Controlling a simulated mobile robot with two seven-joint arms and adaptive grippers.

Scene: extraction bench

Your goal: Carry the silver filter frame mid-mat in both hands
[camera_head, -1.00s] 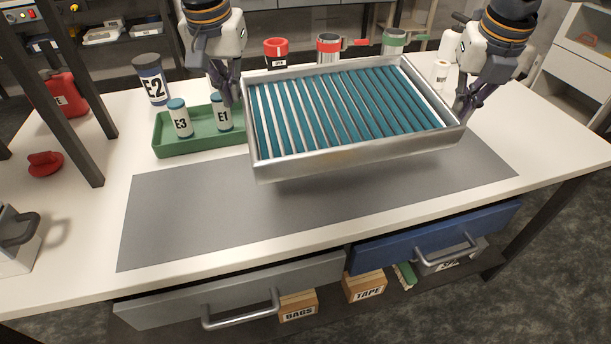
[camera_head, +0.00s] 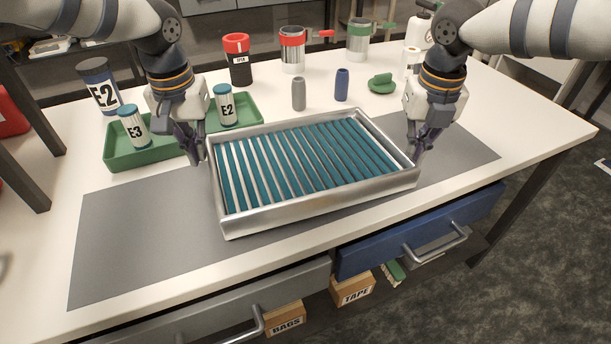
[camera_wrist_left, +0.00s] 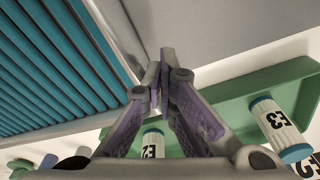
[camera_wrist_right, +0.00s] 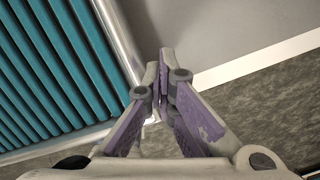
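The silver filter frame (camera_head: 322,205), with teal pleats and silver bars, is low over the middle of the grey mat (camera_head: 130,240). I cannot tell whether its underside touches the mat. My left gripper (camera_head: 200,160) is shut at the frame's left end, and my right gripper (camera_head: 417,160) is shut at its right end. The left wrist view shows the frame's rim (camera_wrist_left: 118,50) close beside the left fingertips (camera_wrist_left: 160,68). The right wrist view shows the rim (camera_wrist_right: 118,40) beside the right fingertips (camera_wrist_right: 160,68). The exact finger contact is hidden.
A green tray (camera_head: 150,157) with bottles E3 (camera_head: 134,127) and E2 (camera_head: 226,105) stands behind left. Grey (camera_head: 298,94) and blue (camera_head: 342,85) cylinders and a green knob-like object (camera_head: 381,83) stand behind the frame. The mat's left part is clear. Drawers (camera_head: 420,232) jut out in front.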

